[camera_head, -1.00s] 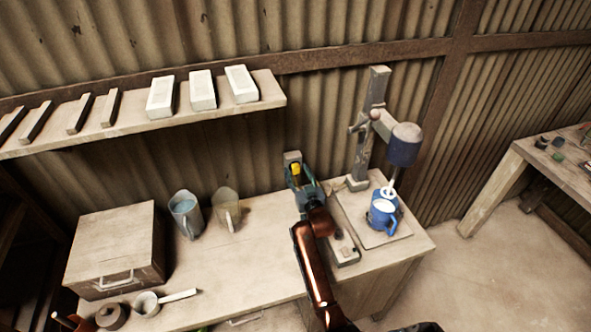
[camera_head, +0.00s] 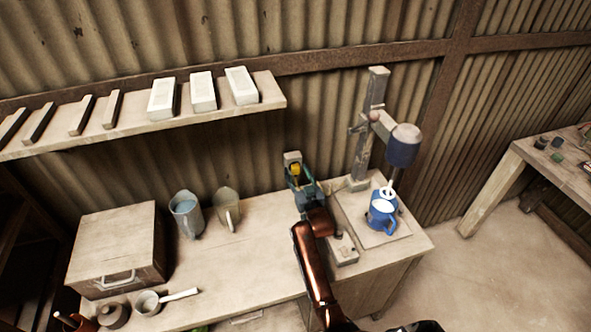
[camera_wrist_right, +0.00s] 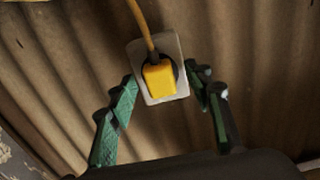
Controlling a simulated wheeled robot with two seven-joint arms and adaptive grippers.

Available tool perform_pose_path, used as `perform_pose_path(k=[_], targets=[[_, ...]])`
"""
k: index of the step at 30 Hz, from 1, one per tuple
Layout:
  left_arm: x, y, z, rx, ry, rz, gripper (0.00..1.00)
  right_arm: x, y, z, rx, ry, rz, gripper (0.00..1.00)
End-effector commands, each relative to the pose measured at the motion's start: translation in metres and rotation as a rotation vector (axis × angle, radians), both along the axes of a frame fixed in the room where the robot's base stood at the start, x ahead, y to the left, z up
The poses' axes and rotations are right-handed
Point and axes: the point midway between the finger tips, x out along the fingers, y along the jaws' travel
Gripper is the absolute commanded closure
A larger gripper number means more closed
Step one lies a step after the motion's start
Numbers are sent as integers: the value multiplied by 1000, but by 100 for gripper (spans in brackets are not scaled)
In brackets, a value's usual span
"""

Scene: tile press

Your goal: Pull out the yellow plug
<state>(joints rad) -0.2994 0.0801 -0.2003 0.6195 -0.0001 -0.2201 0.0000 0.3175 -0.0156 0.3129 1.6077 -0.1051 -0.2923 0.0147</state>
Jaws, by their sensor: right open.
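The yellow plug (camera_wrist_right: 159,80) sits in a pale wall socket (camera_wrist_right: 170,47) on the corrugated wall, with a yellow cord rising from it. In the head view the plug (camera_head: 295,170) shows between the fingers of my right gripper (camera_head: 299,176), just below the top of the socket (camera_head: 292,157). My right gripper is open. In the right wrist view its green fingers (camera_wrist_right: 168,98) stand to the left and right of the plug, with gaps on both sides. My left gripper is not in view.
A press with a blue motor (camera_head: 404,146) stands right of my right arm, with a blue mug (camera_head: 381,219) under it. Two jugs (camera_head: 186,214) and a wooden box (camera_head: 113,246) stand to the left. A shelf (camera_head: 140,128) with blocks hangs above.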

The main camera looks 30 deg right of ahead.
Motion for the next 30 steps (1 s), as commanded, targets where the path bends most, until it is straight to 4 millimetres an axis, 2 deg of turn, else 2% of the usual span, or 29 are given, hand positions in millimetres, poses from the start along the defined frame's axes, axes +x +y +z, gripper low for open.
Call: perform_pose_path(k=[5, 25, 30], targets=[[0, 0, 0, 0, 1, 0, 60, 0, 0, -1, 0, 0, 0, 54], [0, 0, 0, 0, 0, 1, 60, 0, 0, 0, 0, -1, 0, 99], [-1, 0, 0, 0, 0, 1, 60, 0, 0, 0, 0, -1, 0, 100]])
